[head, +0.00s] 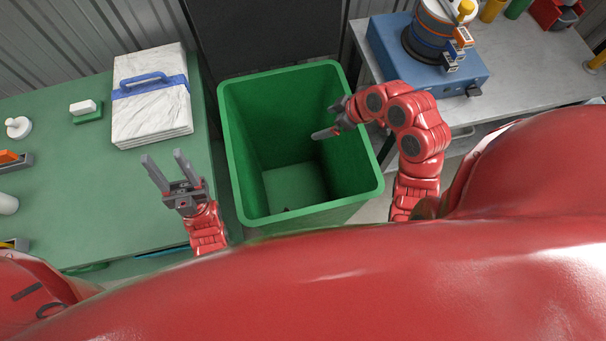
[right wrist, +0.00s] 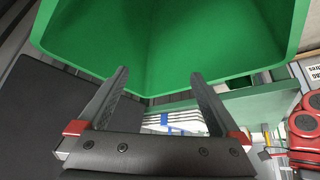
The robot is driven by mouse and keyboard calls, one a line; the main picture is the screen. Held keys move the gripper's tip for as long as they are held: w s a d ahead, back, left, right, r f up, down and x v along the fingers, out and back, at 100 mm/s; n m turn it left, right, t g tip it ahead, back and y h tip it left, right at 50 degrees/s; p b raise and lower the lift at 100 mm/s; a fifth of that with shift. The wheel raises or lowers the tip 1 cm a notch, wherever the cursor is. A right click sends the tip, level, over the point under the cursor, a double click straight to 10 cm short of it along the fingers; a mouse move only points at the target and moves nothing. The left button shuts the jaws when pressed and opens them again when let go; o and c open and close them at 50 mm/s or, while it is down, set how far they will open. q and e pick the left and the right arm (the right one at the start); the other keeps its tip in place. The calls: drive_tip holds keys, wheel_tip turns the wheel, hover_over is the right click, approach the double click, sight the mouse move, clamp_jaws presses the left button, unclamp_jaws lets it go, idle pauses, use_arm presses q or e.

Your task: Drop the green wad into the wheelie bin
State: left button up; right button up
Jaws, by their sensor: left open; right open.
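The green wheelie bin (head: 232,165) stands open in the middle of the head view; its green wall and rim also fill the top of the right wrist view (right wrist: 190,40). My right gripper (head: 327,118) is over the bin's mouth, toward its right side, with its jaws apart. In the right wrist view the space between its fingers (right wrist: 160,78) is empty. My left gripper (head: 164,155) is open and empty over the green table's right edge. I cannot make out a green wad. A small dark spot shows low inside the bin, too small to identify.
A green table (head: 95,215) at left bears a white stack with a blue strap (head: 150,115) and a white-and-green block (head: 86,110). A grey bench (head: 545,65) at right bears a blue machine (head: 390,50). A dark panel (head: 265,35) stands behind the bin.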

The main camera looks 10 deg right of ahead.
drive_tip(key=p+v, duration=0.1)
drive_tip(key=v, duration=0.4)
drive_tip(key=shift+w, duration=0.1)
idle(0.3)
